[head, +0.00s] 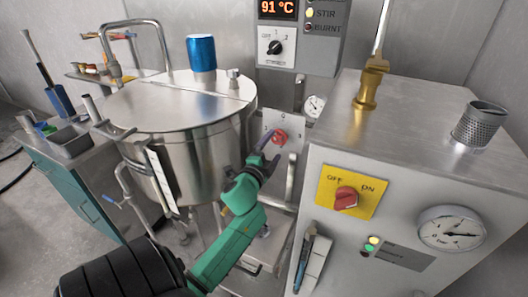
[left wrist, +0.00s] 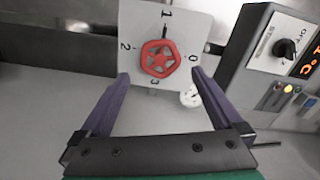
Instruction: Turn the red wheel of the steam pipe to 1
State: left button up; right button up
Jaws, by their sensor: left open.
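The red wheel (head: 279,136) sits on a pale square plate behind the steel kettle's right side. In the left wrist view the red wheel (left wrist: 159,58) is round with spokes, and the plate (left wrist: 193,28) carries the marks 0, 1, 2 and 3. A dark pointer stands at the wheel's rim toward the 1. My left gripper (head: 273,152) is open, its purple fingers close to the wheel. In the left wrist view the gripper (left wrist: 160,76) has one finger to each side below the wheel, apart from it. My right gripper is not in view.
The steel kettle (head: 180,110) with a blue cylinder (head: 201,53) on its lid stands left of my arm. A metal cabinet (head: 400,150) with a red OFF/ON knob (head: 346,197) stands right. The control box (head: 301,37) hangs above the wheel; a small gauge (head: 314,106) is nearby.

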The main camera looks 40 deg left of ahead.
pick_arm(q)
jog(key=v, duration=0.8)
jog(key=shift+b, duration=0.45)
jog(key=shift+d, duration=0.1)
